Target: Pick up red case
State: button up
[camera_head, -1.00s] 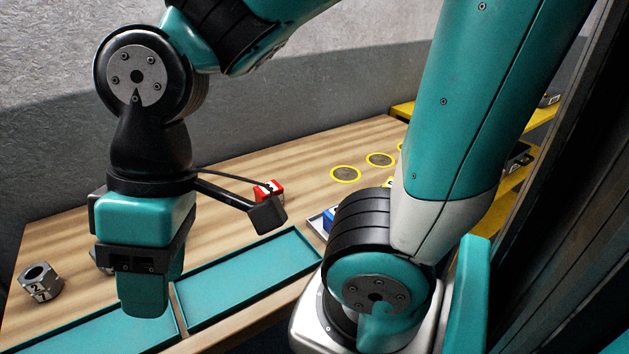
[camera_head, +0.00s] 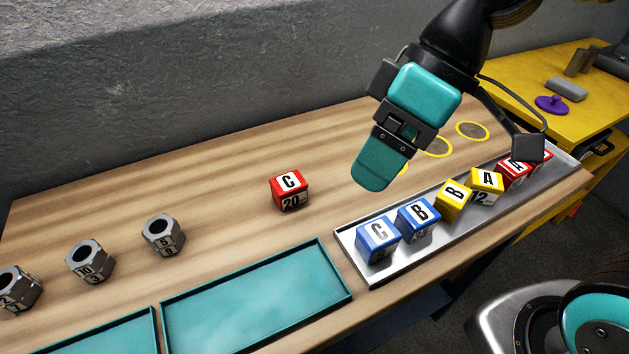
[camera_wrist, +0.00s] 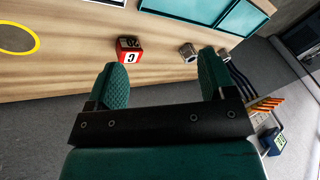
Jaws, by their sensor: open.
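A red case (camera_head: 290,189) marked "C" and "20" stands alone on the wooden table, left of the metal tray. It also shows in the wrist view (camera_wrist: 128,50), beyond the left finger. My gripper (camera_head: 375,178) is above the table, to the right of the red case and apart from it. In the wrist view the two fingers (camera_wrist: 163,82) are spread with nothing between them. More red cases (camera_head: 514,175) stand at the far end of the tray, partly hidden behind my arm.
A metal tray (camera_head: 370,274) holds blue, yellow and red cases in a row. Several grey hex nuts (camera_head: 163,236) stand at left. Teal trays (camera_head: 338,299) lie along the front edge. Yellow rings (camera_head: 473,131) mark the table behind my gripper. A yellow table (camera_head: 580,110) stands at right.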

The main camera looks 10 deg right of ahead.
jog(key=w+f+n+g+y, duration=0.1)
jog(key=w+n, duration=0.4)
jog(key=w, duration=0.3)
jog(key=n+g+y, duration=0.1)
jog(key=n+y, duration=0.1)
jog(key=n, duration=0.4)
send_near(288, 181)
jog(key=x, duration=0.5)
jog(key=shift+s+a+f, duration=0.15)
jog(key=shift+s+a, duration=0.1)
jog(key=shift+s, duration=0.1)
jog(key=shift+w+p+x, duration=0.1)
jog(key=shift+p+x, duration=0.25)
jog(key=shift+x, duration=1.2)
jog(key=shift+w+p+x, duration=0.15)
jog(key=shift+p+x, duration=0.2)
jog(key=shift+x, duration=1.2)
jog(key=c, duration=1.1)
